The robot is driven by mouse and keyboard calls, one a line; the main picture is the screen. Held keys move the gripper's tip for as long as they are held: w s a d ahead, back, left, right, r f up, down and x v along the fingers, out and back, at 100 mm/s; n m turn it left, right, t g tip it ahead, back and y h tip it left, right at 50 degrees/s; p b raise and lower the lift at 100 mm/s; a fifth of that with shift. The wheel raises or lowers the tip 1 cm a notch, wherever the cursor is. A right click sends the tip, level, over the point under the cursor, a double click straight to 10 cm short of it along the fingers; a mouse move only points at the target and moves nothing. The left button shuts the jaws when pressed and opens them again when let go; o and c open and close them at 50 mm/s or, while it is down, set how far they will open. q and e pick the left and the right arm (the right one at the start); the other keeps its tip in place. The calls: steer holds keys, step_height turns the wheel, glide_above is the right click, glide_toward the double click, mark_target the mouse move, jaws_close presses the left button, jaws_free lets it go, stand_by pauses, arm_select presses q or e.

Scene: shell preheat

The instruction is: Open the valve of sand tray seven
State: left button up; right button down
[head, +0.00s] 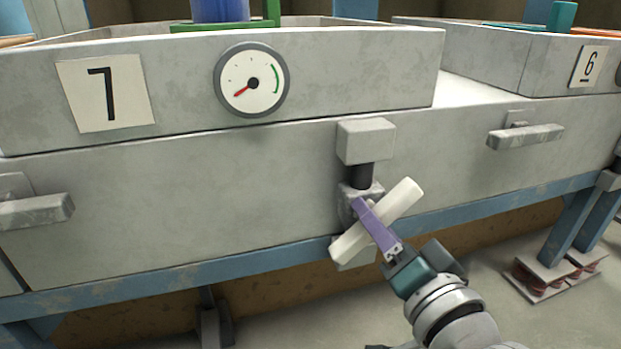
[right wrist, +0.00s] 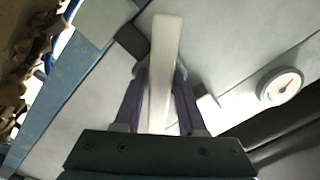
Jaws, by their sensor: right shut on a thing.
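Sand tray seven (head: 190,75) has a plate marked 7 (head: 105,93) and a round gauge (head: 251,80) on its front. The gauge's red needle points to the lower left, away from the green arc on its right. Below it a valve with a white bar handle (head: 405,197) is mounted on the grey front panel. The handle stands slanted, its upper end to the right. My right gripper (head: 362,208) is shut on the handle. In the right wrist view the handle (right wrist: 164,70) lies between the two purple fingers (right wrist: 156,95). My left gripper is not in view.
Tray six, with its number plate (head: 588,66), stands at the right. Fixed grey handles (head: 525,137) stick out of the panel to the right and at the far left (head: 35,210). A blue frame rail (head: 180,270) runs below the panel. The floor at lower right is partly clear.

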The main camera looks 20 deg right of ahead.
steer(key=n+p, duration=0.1)
steer(key=n, duration=0.4)
steer(key=shift+n, duration=2.2)
steer(key=c, duration=0.6)
jaws_free()
steer(key=shift+c, duration=0.2)
steer(key=s+p, duration=0.4)
steer(key=s, duration=0.6)
steer(key=shift+d, duration=0.2)
